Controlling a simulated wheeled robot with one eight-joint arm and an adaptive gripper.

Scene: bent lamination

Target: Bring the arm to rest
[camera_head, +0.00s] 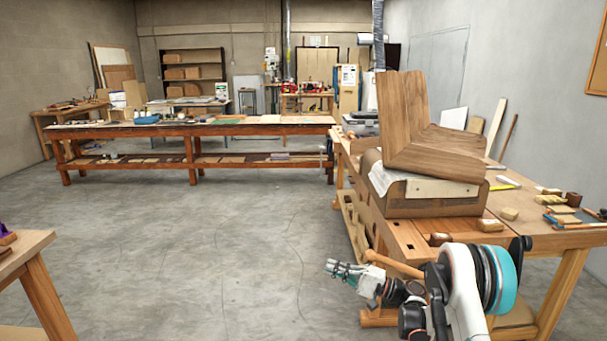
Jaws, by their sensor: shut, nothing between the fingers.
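My gripper (342,272) shows at the lower middle in the head view, at the end of my white and teal arm. It is shut and empty, pointing left. It hangs over the open floor beside the wooden workbench (405,232), lower than the bench top. My arm bends in front of the bench's near corner and hides part of it. The gripper appears apart from the bench.
A bent wooden lamination (428,140) sits on a block form on the bench. Hand tools and small wood blocks (490,225) lie around it. A table corner (30,255) stands at left. A long bench (195,130) crosses behind. The grey floor (200,240) between is clear.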

